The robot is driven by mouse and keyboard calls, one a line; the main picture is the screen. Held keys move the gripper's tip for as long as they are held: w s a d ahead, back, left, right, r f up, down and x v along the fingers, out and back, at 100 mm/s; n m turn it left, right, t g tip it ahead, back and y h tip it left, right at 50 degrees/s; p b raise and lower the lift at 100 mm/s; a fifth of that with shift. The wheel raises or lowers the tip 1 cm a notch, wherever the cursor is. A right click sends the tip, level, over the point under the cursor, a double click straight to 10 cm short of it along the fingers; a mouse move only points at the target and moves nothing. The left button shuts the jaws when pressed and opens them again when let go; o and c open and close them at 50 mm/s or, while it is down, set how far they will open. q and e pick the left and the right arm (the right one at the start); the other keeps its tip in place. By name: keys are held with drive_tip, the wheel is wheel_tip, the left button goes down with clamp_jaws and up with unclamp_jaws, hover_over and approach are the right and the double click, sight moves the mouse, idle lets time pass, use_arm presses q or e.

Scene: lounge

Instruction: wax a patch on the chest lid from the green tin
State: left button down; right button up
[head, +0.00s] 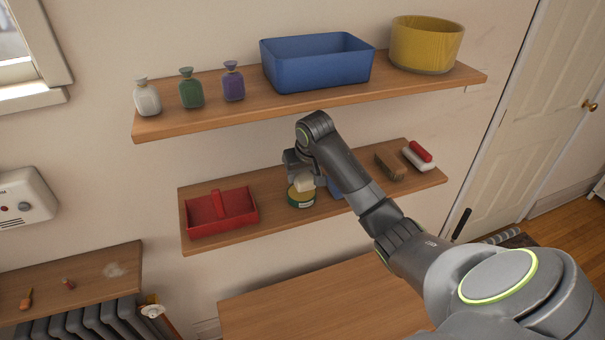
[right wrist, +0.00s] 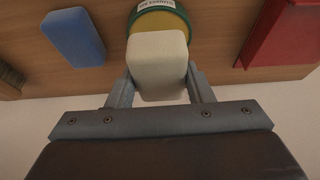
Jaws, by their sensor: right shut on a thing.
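The green tin (head: 301,199) stands on the lower wall shelf with its yellow wax showing; it also shows at the top of the right wrist view (right wrist: 162,20), with a white label. My right gripper (head: 302,176) is shut on a cream block-shaped pad (right wrist: 158,66), whose sides lie between the two fingers. The pad is right at the tin's open top; I cannot tell whether it touches the wax. A bare wooden top (head: 310,305), perhaps the chest lid, lies below the shelf, partly hidden by my right arm. My left gripper is out of view.
On the lower shelf (head: 270,232), a red caddy (head: 222,212) stands left of the tin, and a blue block (right wrist: 73,38), a brush (head: 390,166) and a red-and-white item (head: 418,157) stand right. The upper shelf (head: 300,104) overhangs with bottles, a blue bin (head: 318,65) and a yellow pot (head: 426,46).

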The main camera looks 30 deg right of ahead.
drive_tip(key=shift+r, duration=0.1)
drive_tip(key=shift+w, duration=0.2)
drive_tip(key=shift+f, duration=1.25)
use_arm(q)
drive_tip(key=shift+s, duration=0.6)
use_arm(e)
drive_tip(key=shift+f, duration=0.25)
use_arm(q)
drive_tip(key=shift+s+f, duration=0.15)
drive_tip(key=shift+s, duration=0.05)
use_arm(e)
drive_tip(key=shift+f, duration=0.45)
drive_tip(key=shift+f, duration=0.1)
